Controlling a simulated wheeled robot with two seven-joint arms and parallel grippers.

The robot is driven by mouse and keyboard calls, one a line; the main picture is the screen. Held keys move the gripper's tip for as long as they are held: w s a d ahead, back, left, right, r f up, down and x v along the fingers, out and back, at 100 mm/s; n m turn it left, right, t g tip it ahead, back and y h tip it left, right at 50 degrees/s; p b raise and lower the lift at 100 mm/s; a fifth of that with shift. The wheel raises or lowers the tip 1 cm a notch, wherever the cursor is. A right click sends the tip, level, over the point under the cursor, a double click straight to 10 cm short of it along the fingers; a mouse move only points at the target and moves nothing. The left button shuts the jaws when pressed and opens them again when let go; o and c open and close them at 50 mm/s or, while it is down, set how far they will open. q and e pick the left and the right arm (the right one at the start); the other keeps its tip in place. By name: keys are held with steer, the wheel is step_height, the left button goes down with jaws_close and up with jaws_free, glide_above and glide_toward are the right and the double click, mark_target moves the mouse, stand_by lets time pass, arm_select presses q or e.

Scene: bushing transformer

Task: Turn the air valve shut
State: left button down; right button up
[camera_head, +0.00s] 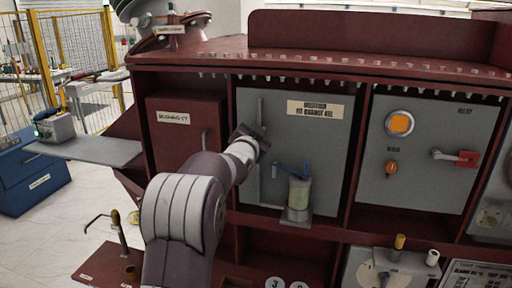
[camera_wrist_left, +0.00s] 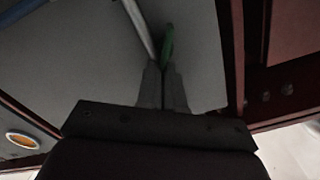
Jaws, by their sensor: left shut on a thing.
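My left gripper (camera_wrist_left: 163,82) is shut on a green handle (camera_wrist_left: 167,43), which sticks out beyond the fingertips in the left wrist view. A pale pipe (camera_wrist_left: 137,22) runs down to the same spot beside the handle. In the head view my left arm reaches to the grey panel (camera_head: 328,145), with the gripper end (camera_head: 262,143) at the thin vertical pipe (camera_head: 260,108). There the arm hides the handle and the fingertips. My right gripper is not in view.
A clear cylinder with a blue top (camera_head: 299,190) stands close to the right of my left gripper. A dark red box (camera_head: 186,130) lies to the left. An orange lamp (camera_head: 400,123) and a red-handled lever (camera_head: 466,158) are on the right panel.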

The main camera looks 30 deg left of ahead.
arm_select(q)
steer(key=shift+w+d+f+m+b, duration=0.15)
steer(key=shift+f+m+b, duration=0.3)
steer(key=shift+m+b, duration=1.35)
steer(key=shift+s+d+f+m+b, duration=0.15)
steer(key=shift+f+m+b, duration=0.25)
steer(key=shift+m+b, duration=1.35)
steer(key=shift+w+d+f+m+b, duration=0.2)
steer(key=shift+f+m+b, duration=0.25)
steer(key=shift+m+b, duration=1.35)
steer(key=shift+f+m, duration=0.1)
steer(key=shift+m, duration=0.25)
steer(key=c, duration=1.4)
jaws_free()
steer(key=shift+s, duration=0.1)
steer(key=shift+c, duration=0.2)
steer(key=shift+o, duration=0.8)
steer(key=shift+d+r, duration=0.1)
steer(key=shift+r, duration=0.15)
steer(key=shift+s, duration=0.1)
